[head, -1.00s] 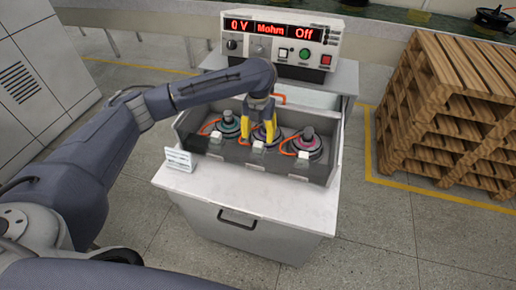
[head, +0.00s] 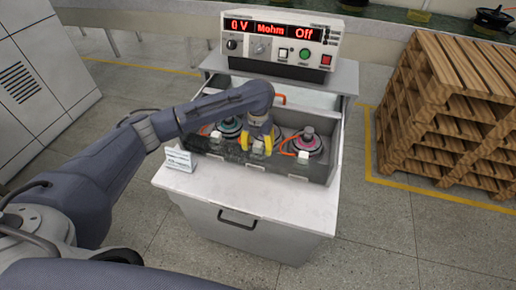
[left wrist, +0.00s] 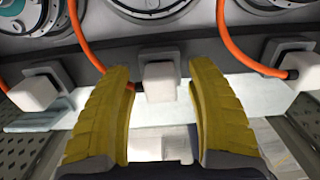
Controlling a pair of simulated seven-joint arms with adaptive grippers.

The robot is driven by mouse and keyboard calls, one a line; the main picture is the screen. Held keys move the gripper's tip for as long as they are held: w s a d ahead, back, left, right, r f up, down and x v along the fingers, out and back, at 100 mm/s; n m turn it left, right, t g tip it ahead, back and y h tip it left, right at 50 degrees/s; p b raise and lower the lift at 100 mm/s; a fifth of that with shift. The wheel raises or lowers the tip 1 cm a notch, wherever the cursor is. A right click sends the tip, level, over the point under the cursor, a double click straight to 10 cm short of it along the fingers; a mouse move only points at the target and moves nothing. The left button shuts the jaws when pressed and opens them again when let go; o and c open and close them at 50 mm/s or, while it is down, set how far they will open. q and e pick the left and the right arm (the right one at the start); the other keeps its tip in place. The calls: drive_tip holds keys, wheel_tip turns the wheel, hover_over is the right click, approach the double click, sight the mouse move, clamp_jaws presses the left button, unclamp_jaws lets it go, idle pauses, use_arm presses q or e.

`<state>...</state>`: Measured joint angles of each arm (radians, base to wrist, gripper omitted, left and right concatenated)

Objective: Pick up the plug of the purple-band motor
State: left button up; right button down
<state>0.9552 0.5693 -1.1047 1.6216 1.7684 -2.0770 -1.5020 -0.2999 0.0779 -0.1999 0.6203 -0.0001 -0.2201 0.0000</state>
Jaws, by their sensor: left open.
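My left gripper (head: 260,145) is over the middle of the motor tray, open, with yellow fingers. In the left wrist view, its fingers (left wrist: 162,110) stand on either side of a white plug (left wrist: 160,82), with a gap on each side. This is the middle plug of the row. In the head view, my gripper mostly hides the middle motor, so its band colour is not clear. A teal motor (head: 229,127) stands left of it and a pink-banded motor (head: 308,143) right of it. My right gripper is out of view.
Other white plugs lie on both sides in the left wrist view, at left (left wrist: 33,92) and right (left wrist: 305,68). Orange cables (left wrist: 240,45) run close by the fingers. A tester (head: 280,45) stands behind the tray. Stacked pallets (head: 450,110) are at right.

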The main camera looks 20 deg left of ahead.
use_arm(q)
drive_tip(key=shift+c, duration=0.3)
clamp_jaws()
idle(0.3)
drive_tip(key=shift+r, duration=0.5)
wheel_tip(320, 180, up, 20)
drive_tip(key=shift+f, duration=0.25)
drive_tip(key=shift+r, duration=1.35)
wheel_tip(320, 180, up, 6)
hover_over(258, 144)
drive_tip(key=shift+f, duration=0.1)
idle(0.8)
